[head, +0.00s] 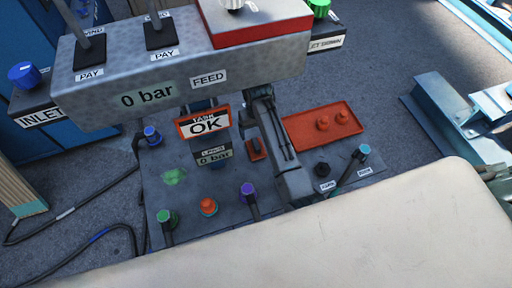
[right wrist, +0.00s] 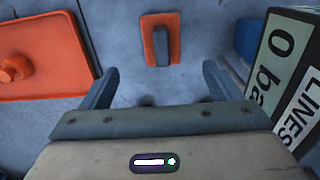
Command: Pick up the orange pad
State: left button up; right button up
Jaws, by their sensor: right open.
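The orange pad (head: 256,149) is a small flat rectangle with a raised dark grey bar. It lies on the grey board, left of the orange tray and close beside my right gripper. In the right wrist view the pad (right wrist: 148,40) shows whole at top centre, beyond the fingertips. My right gripper (head: 272,125) reaches over the board in the head view, dark grey and seen nearly edge-on. In the right wrist view its two fingers (right wrist: 160,68) are spread wide with nothing between them. The pad is apart from both fingers. My left gripper is not in view.
The orange tray (head: 293,127) with orange knobs lies to the right of the pad. The "0 bar" meter (head: 213,155) stands to its left. A grey panel (head: 180,80) overhangs the far side. Several coloured knobs, including a purple one (head: 248,189), stand on the board's near part.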

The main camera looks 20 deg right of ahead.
aim_at(256, 143)
notch_tip(256, 143, down, 11)
jog(key=shift+w+a+r+p, duration=0.1)
jog(key=shift+w+r+p, duration=0.1)
jog(key=shift+p, duration=0.5)
jog(key=shift+s, duration=0.1)
jog(key=c, duration=1.1)
